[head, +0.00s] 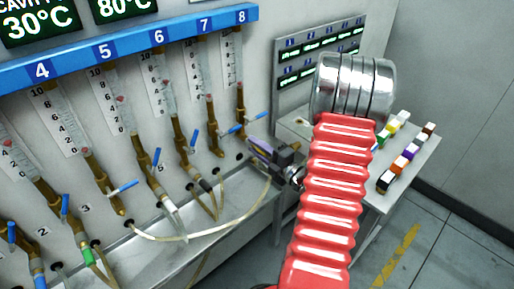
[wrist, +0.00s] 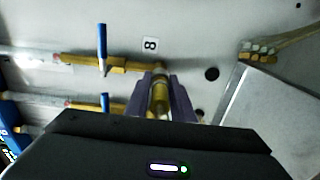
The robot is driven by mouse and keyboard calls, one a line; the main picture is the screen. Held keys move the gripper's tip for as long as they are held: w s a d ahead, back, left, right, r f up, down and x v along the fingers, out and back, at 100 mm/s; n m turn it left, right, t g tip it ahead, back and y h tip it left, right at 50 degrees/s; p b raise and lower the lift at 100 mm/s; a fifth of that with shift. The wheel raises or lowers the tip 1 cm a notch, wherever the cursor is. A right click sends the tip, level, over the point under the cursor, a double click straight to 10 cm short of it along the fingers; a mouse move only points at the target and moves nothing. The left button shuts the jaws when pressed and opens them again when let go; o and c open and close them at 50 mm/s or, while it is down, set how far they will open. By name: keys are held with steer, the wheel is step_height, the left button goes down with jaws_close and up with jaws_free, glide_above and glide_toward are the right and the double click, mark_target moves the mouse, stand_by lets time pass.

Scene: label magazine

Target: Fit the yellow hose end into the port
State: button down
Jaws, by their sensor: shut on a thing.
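My gripper (head: 262,148) is shut on the yellow hose end (wrist: 160,98), which shows between the purple fingers in the wrist view. A pale hose (head: 268,188) hangs from below my gripper and curves left. A dark round port (wrist: 212,74) is in the wall, to the right of the fingers in the wrist view. The number 8 label (wrist: 150,43) is above the fingers. I cannot tell whether the hose end touches the wall.
Brass valves with blue levers (head: 212,138) line the wall close on the left. Other hoses, one with a green end (head: 88,256), hang at the lower left. A side table (head: 428,152) with small coloured blocks stands at right. My red arm covers the middle of the head view.

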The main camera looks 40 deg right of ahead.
steer(key=shift+w, duration=0.1)
steer(key=c, duration=1.4)
jaws_free()
steer(key=shift+c, duration=0.2)
steer(key=s, duration=1.4)
steer(key=shift+d, duration=0.15)
